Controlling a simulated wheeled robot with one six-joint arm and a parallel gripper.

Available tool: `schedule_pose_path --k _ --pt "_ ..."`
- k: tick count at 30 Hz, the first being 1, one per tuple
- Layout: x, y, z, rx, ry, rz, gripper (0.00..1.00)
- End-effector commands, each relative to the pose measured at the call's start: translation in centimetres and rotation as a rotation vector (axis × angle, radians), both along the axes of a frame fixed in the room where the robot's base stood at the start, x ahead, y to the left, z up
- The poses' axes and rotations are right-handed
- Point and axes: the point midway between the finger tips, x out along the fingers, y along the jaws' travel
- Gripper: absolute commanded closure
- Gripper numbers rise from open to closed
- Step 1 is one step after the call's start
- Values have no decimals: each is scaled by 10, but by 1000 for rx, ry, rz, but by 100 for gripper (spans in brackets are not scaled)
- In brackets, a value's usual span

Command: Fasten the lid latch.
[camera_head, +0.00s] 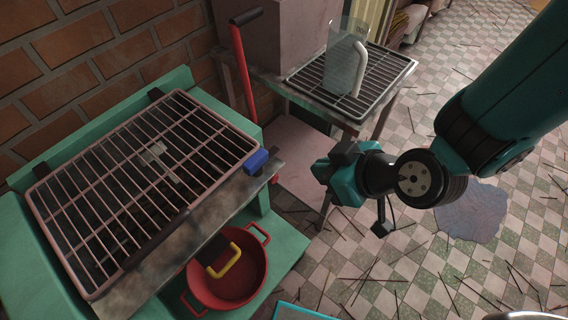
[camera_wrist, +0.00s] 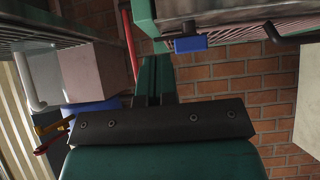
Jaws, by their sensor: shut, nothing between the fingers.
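A barred lid (camera_head: 140,185) lies flat over the green machine body (camera_head: 283,258) at the left of the head view. A blue block (camera_head: 257,161), which looks like the latch, sits at the lid's right corner; it also shows in the wrist view (camera_wrist: 190,44). I cannot tell whether it is fastened. My gripper (camera_head: 324,172) hangs to the right of the blue block, apart from it and touching nothing. In the wrist view its teal fingers (camera_wrist: 154,72) are together and empty.
A red lever (camera_head: 242,70) stands behind the blue block. Thin sticks litter the tiled floor.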

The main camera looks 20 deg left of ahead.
Motion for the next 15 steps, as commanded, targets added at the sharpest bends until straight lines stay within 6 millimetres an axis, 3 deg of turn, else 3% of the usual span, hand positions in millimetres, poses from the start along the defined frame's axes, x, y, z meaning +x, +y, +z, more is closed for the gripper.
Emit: schedule_pose_path --k 11,15 --pt "18 47 -44 -4 3 4 100" --pt "27 68 -41 0 0 4 100"
